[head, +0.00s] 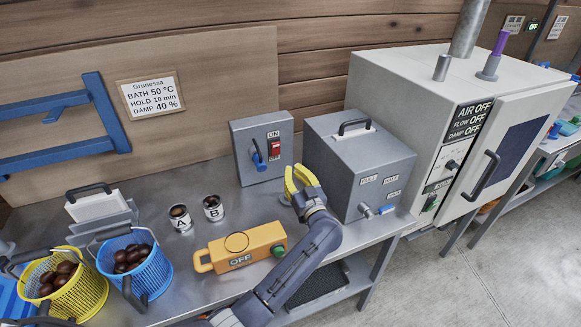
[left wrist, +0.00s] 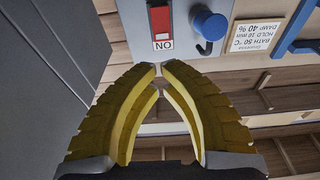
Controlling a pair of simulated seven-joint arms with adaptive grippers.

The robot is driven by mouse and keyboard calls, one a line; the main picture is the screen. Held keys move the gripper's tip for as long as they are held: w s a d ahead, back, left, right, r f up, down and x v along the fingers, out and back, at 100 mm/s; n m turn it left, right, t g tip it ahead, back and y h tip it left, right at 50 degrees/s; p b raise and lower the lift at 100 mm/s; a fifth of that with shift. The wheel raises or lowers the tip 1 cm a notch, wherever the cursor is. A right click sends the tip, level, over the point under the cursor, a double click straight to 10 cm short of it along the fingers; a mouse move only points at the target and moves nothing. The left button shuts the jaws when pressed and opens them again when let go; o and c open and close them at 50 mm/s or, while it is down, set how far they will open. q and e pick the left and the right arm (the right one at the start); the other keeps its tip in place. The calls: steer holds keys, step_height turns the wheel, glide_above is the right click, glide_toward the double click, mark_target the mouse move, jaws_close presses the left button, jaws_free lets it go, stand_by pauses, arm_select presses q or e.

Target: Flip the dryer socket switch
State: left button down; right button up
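The grey socket box (head: 244,161) stands on the bench against the back board. It has a red switch (head: 274,149) under an ON label and a blue plug or knob (head: 258,160) to its left. In the left wrist view the red switch (left wrist: 160,20) appears upside down, just beyond the fingertips. My left gripper (head: 297,170) has yellow fingers and is to the right of and in front of the box. In the left wrist view its fingertips (left wrist: 159,67) nearly meet, with nothing between them. Contact with the switch is not visible. My right gripper is not in view.
The white dryer (head: 400,80) shows AIR, FLOW and DAMP OFF. A grey tank (head: 335,170) stands close right of my gripper. An orange unit (head: 222,252) reading OFF, cups A (head: 181,224) and B (head: 213,213), and yellow (head: 85,300) and blue (head: 155,277) chestnut baskets stand left.

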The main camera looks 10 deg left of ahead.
mark_target(276, 139)
arm_select(q)
steer(key=x, duration=1.2)
steer(key=shift+w, duration=0.1)
